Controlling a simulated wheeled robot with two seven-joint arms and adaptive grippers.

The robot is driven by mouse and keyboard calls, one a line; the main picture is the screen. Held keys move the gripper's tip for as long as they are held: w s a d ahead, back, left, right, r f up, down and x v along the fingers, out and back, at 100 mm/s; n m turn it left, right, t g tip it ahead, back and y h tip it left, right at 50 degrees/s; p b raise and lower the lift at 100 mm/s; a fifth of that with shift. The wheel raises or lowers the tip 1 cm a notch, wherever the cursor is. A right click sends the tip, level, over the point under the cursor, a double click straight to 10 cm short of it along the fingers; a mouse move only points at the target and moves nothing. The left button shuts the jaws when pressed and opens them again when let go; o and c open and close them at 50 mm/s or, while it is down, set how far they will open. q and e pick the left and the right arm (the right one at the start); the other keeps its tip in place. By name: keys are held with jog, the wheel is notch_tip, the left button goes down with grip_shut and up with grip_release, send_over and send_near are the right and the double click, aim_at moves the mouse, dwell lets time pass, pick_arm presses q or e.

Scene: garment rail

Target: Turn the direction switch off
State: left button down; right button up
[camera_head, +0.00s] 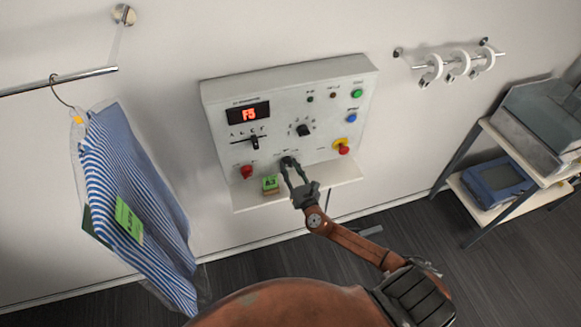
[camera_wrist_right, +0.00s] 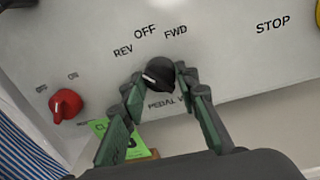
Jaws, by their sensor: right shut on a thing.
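The direction switch (camera_wrist_right: 160,74) is a black round knob on the panel, with the labels REV, OFF and FWD in an arc above it. Its white pointer mark shows on the left side of the knob, toward the REV side rather than up at OFF. In the head view the switch (camera_head: 287,160) sits low in the middle of the grey control panel (camera_head: 222,135). My right gripper (camera_head: 287,167) is shut on the switch, and in the wrist view its two green-padded fingers (camera_wrist_right: 158,88) flank the knob. My left gripper is not in view.
A red knob (camera_wrist_right: 66,105) marked OFF and ON sits left of the switch. A green-labelled block (camera_head: 270,185) stands on the ledge (camera_head: 335,178) below. A bagged striped garment (camera_head: 135,190) hangs at left; a shelf (camera_head: 462,190) stands at right.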

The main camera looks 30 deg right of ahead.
jog(key=shift+f+m+t+b, duration=0.1)
jog(key=shift+m+t+b, duration=0.2)
jog(key=shift+m+b, duration=3.8)
jog(key=o, duration=1.1)
jog(key=shift+o, duration=0.2)
jog(key=shift+s, duration=0.15)
jog(key=s+a, duration=0.2)
jog(key=s, duration=0.9)
jog(key=shift+s+f, duration=0.25)
